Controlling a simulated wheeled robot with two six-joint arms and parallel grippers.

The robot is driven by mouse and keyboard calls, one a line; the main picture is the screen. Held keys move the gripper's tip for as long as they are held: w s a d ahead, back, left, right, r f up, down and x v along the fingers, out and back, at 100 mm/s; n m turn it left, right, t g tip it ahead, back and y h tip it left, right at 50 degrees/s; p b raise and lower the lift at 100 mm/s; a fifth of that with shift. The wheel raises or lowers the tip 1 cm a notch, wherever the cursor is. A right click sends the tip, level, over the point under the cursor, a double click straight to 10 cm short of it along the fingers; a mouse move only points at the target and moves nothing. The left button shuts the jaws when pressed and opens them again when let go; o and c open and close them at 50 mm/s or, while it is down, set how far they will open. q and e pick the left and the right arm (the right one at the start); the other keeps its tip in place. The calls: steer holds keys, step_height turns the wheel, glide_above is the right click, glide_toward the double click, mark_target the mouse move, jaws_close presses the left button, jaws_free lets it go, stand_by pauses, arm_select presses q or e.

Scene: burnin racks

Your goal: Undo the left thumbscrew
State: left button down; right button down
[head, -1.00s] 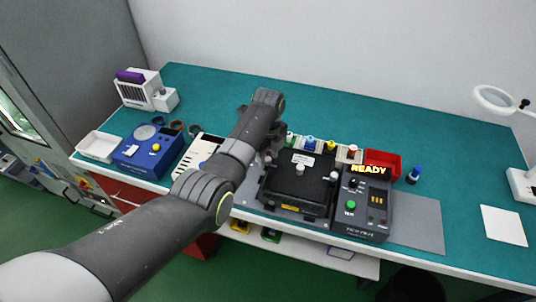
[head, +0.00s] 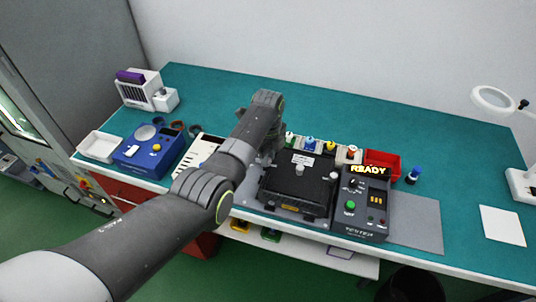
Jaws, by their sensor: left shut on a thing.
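The black test fixture (head: 298,188) sits on the bench with a pale knob (head: 299,169) on its lid and a thumbscrew (head: 333,177) at its right side. My left arm comes in from the left and bends down at the fixture's left side. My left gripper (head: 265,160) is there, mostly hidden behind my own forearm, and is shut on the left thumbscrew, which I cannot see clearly. My right gripper is not in view.
A tester box (head: 362,212) with a lit READY sign (head: 370,170) stands right of the fixture. Coloured-cap bottles and a red bin (head: 383,162) stand behind. A blue device (head: 150,150) and white tray (head: 98,147) are at left. The back of the green bench (head: 330,108) is clear.

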arm_select(q)
steer(key=n+p, duration=0.1)
steer(key=n, duration=0.2)
steer(key=shift+r, duration=0.15)
steer(key=n+p, duration=0.1)
steer(key=n, duration=0.4)
steer(key=shift+w, duration=0.1)
steer(key=n+p, duration=0.1)
steer(key=n, duration=0.7)
steer(key=shift+w+n, duration=0.1)
steer(key=shift+n, duration=0.2)
steer(key=c, duration=1.3)
jaws_free()
